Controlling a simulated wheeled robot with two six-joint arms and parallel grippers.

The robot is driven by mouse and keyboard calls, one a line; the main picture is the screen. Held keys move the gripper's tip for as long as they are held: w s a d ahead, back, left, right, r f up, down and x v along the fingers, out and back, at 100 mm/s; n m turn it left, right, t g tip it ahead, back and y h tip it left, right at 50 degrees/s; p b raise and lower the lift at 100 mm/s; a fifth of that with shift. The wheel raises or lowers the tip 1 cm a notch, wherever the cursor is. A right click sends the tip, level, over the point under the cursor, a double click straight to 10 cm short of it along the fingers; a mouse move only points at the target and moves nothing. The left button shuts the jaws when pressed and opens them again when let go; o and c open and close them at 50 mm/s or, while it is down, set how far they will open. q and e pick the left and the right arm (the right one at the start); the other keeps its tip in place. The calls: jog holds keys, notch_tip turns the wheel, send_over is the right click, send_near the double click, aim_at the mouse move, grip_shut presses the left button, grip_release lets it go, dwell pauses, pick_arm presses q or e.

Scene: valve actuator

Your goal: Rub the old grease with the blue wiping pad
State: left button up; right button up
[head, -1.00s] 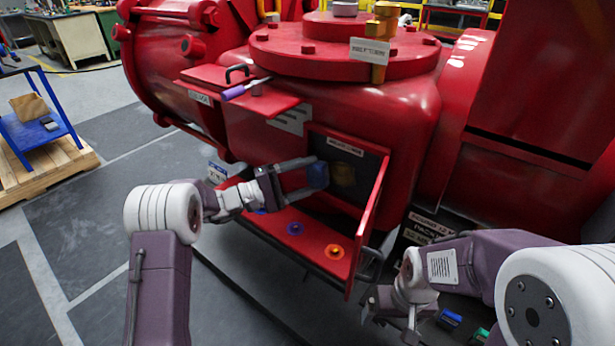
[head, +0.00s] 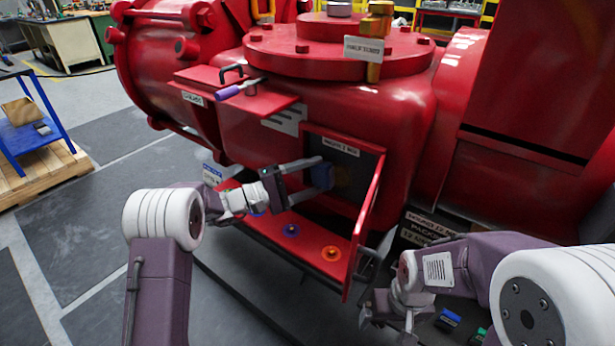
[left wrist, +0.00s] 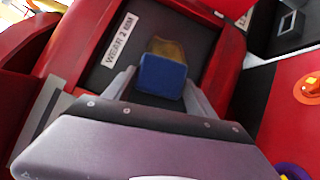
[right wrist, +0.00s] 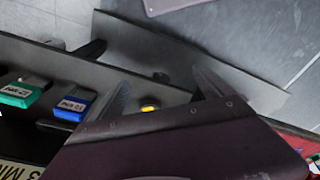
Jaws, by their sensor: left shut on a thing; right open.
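My left gripper (head: 316,176) is shut on the blue wiping pad (head: 323,175) inside the open red hatch. The left wrist view shows the pad (left wrist: 162,75) between the two fingers, in front of the dark panel. The old grease is a brownish-yellow patch (left wrist: 166,47) on that panel, partly hidden behind the pad. In the head view only a dim strip of the grease (head: 342,178) shows right of the pad. I cannot tell whether the pad touches the panel. My right gripper (right wrist: 165,88) is open and empty, low at the right, near the dark tray.
The open hatch door (head: 368,225) stands right of the pad. A blue block (right wrist: 75,103) and a green block (right wrist: 22,92) sit beside my right gripper. A purple-handled tool (head: 232,91) lies above.

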pick_arm(q)
jog(key=shift+s+d, duration=0.5)
jog(key=shift+d, duration=0.15)
